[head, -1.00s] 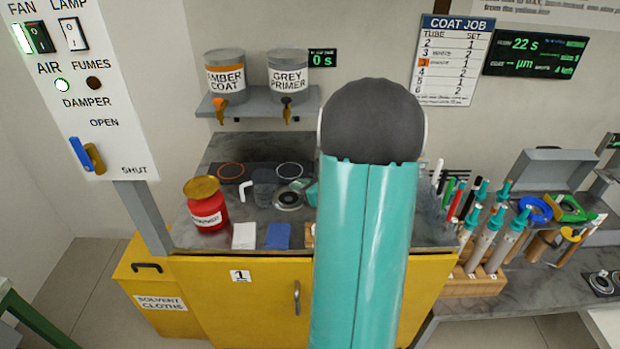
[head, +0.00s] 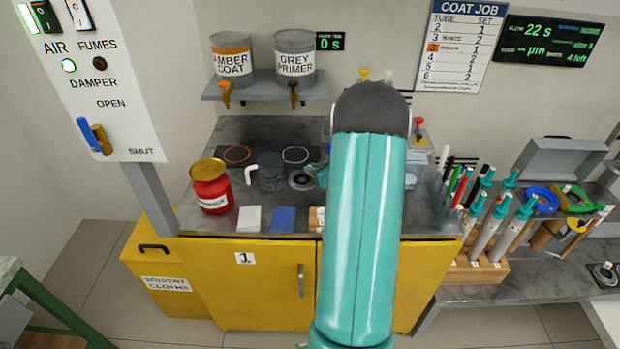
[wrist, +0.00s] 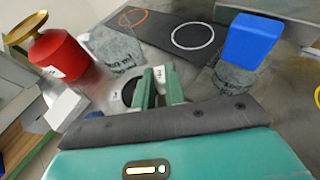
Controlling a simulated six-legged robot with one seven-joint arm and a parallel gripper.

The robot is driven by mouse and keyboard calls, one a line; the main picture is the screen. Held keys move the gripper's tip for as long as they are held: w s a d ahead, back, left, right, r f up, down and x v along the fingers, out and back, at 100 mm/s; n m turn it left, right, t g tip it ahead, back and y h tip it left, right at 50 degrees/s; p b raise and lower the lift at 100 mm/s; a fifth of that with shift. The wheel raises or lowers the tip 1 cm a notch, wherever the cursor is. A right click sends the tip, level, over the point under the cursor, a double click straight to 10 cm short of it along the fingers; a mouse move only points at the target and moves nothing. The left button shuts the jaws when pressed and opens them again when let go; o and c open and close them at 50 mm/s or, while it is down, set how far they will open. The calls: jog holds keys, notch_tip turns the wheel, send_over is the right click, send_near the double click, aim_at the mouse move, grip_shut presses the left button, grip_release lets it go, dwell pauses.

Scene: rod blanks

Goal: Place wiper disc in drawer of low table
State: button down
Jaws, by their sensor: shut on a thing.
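The wiper disc (head: 301,180), a grey ring with a black centre, is at the worktop behind the white and blue pads. In the wrist view the disc (wrist: 128,93) is partly hidden by my fingers. My gripper (wrist: 160,88) has its two green fingers close together at the disc's edge and is shut on it. In the head view only a bit of my gripper (head: 318,176) shows beside the disc; my arm hides the rest. A low green-legged table (head: 28,275) is cut off at the lower left. I cannot make out its drawer clearly.
A red can (head: 210,188), a grey see-through cup (head: 270,174), a white pad (head: 249,218) and a blue pad (head: 283,219) crowd the worktop around the disc. A rack of tubes (head: 490,235) stands right. Floor (head: 90,260) is clear between the low table and yellow cabinet.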

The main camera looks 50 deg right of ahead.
jog(key=shift+w+f, duration=0.9)
jog(key=shift+f, duration=0.15)
jog(key=shift+w+f, duration=0.1)
jog(key=shift+f, duration=1.45)
jog(key=shift+f, duration=0.15)
jog(key=c, duration=1.5)
grip_release()
jog(key=shift+o, duration=0.2)
